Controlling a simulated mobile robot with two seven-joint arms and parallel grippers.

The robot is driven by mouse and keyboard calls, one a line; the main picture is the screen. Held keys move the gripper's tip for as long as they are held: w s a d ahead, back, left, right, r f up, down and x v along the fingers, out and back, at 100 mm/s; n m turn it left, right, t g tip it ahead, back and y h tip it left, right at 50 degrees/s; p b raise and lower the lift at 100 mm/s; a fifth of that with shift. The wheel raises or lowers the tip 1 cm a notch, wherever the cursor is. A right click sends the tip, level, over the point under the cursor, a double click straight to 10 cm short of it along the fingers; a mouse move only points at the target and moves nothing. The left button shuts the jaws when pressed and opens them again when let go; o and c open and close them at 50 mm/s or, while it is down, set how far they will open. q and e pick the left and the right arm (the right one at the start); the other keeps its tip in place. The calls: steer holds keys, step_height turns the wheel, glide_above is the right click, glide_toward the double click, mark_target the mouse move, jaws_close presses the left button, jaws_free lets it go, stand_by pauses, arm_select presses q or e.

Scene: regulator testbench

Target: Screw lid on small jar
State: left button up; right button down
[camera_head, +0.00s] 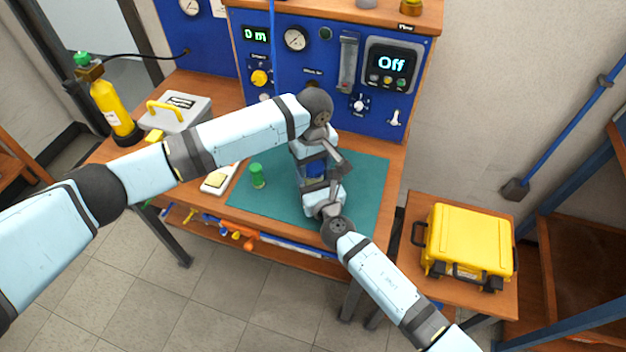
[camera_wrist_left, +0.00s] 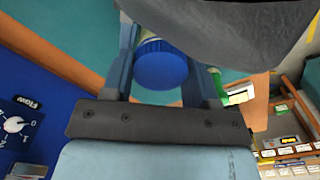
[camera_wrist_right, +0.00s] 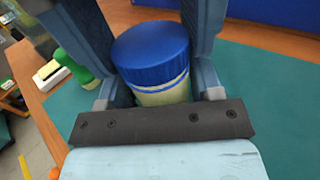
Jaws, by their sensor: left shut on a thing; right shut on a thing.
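A small pale jar (camera_wrist_right: 165,93) with a blue lid (camera_wrist_right: 152,50) stands between both grippers over the green mat (camera_head: 360,180). The lid sits on top of the jar, with a thin blue band just under it. In the head view only a little of the blue lid (camera_head: 316,168) shows between the grippers. The left gripper (camera_head: 315,160), above, has its fingers either side of the lid (camera_wrist_left: 160,66) and is shut on it. The right gripper (camera_head: 318,184), in front and lower, is shut on the jar body. I cannot tell how tightly the lid is seated.
A green object (camera_head: 257,175) stands on the mat's left part. A white tray with a yellow item (camera_head: 217,180) lies left of it. A blue instrument panel (camera_head: 330,75) rises behind. A yellow case (camera_head: 467,240) sits on a side table at right. The mat's right side is clear.

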arm_select(q)
steer(key=m, duration=0.9)
steer(key=shift+m, duration=0.3)
steer(key=o, duration=1)
steer(key=shift+c, duration=0.2)
steer(key=shift+o, duration=0.2)
steer(key=shift+s+d, duration=0.1)
steer(key=shift+d, duration=0.05)
steer(key=shift+r, duration=2.25)
